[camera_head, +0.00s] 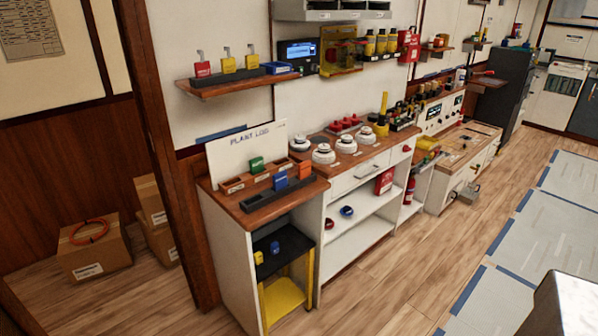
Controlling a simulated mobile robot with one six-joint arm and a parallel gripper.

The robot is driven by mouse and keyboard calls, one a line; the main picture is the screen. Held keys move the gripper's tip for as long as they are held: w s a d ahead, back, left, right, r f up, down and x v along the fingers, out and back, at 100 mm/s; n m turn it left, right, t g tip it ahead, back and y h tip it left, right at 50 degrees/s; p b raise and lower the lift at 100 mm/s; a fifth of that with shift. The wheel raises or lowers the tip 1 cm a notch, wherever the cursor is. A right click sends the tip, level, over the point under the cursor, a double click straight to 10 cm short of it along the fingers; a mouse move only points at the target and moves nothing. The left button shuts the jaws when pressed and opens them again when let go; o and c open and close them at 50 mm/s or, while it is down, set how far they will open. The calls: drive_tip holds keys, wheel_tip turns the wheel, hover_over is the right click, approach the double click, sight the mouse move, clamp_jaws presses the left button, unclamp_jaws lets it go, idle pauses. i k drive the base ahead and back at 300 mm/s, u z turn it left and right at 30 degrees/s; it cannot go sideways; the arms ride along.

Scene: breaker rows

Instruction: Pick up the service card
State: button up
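No card is readable as the service card at this size. Small upright card-like pieces stand on the wooden counter at the middle left: a green piece (257,164) in a wooden tray (233,185), and a blue piece (281,181) and an orange piece (305,170) in a dark tray (262,204). I cannot tell whether one of them is the service card. A white board (232,151) reading "PLANT LOG" stands behind them. My gripper is not in view.
A wall shelf (238,84) above holds red and yellow padlock-like items. White round devices (323,154) stand on the counter to the right. Cardboard boxes (95,250) sit on the floor at left behind a wooden post (165,130). The wooden floor (385,285) before the cabinets is clear.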

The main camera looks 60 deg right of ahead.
sight(304, 168)
drive_tip(key=z, duration=4.9)
drive_tip(key=i, duration=0.15)
drive_tip(key=u, duration=2.9)
drive_tip(key=k, duration=0.95)
drive_tip(key=u, duration=0.2)
drive_tip(key=i, duration=0.7)
